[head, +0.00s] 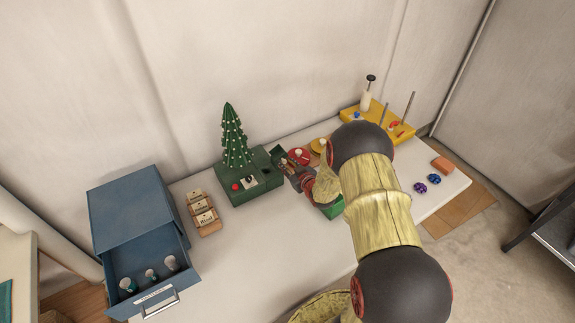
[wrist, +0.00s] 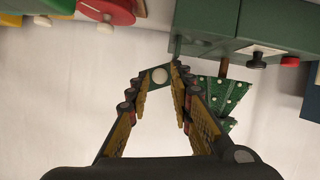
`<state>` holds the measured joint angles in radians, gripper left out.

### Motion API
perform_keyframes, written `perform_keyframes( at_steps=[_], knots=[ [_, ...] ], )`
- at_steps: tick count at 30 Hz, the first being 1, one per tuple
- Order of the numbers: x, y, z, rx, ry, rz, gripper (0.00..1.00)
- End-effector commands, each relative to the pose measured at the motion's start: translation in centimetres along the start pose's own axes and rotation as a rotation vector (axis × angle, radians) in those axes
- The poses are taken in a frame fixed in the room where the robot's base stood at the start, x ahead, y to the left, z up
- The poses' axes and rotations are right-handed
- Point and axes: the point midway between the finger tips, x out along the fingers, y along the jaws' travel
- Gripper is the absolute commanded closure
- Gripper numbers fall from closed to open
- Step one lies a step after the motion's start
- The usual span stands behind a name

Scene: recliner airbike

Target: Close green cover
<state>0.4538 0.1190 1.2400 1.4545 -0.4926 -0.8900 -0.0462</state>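The green box (head: 240,190) stands on the table near the wall and carries a small Christmas tree (head: 234,140). The dark green cover (head: 280,152) stands raised at the box's right end, with a white round spot on it. My gripper (head: 297,172) is just right of the cover. In the wrist view, the box (wrist: 275,22) is upside down at top right, and the cover's white spot (wrist: 160,75) shows between the tips of my gripper (wrist: 157,82). The fingers stand apart, one at each side of the cover. Whether they touch it cannot be told.
A red disc (head: 298,155) and a yellow disc lie behind my gripper. My arm hides part of the table and of a bright green object (head: 333,210). Left are wooden blocks (head: 203,213) and a blue cabinet (head: 137,212) with its drawer open. A yellow pegged base (head: 400,130) stands far right.

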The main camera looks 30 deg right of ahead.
Motion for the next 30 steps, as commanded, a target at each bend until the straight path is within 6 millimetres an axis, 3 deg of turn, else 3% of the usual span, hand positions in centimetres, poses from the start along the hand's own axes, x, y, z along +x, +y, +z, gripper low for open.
perform_keyframes(
  at_steps=[10,30],
  knots=[
    [-0.01,0.0,0.01,0.0,0.0,0.0,1.0],
    [0.08,-0.02,0.0,-0.004,0.0,0.002,1.0]
  ],
)
